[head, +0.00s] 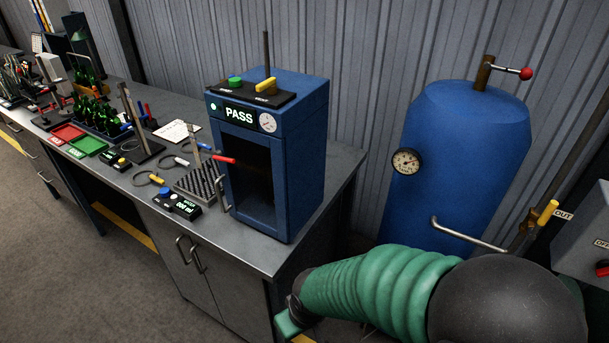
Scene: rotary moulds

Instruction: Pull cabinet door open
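A blue cabinet (306,150) with a lit PASS display stands on the right end of the grey workbench. Its front door (250,212) has a dark window and looks closed. A curved metal handle (222,194) is on the door's left side. The bench below has grey cupboard doors (192,291) with metal handles, also closed. My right arm comes in from the lower right in a green ribbed sleeve. My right gripper (289,323) is low by the bench's right front corner, apart from the blue cabinet; its fingers are not clear. My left gripper is not in view.
A blue tank (455,165) with a gauge (406,162) and a pipe stands to the right. A peg rack (197,184), a small display unit (180,204), and bottles (97,115) crowd the bench left of the cabinet. The floor in front is clear.

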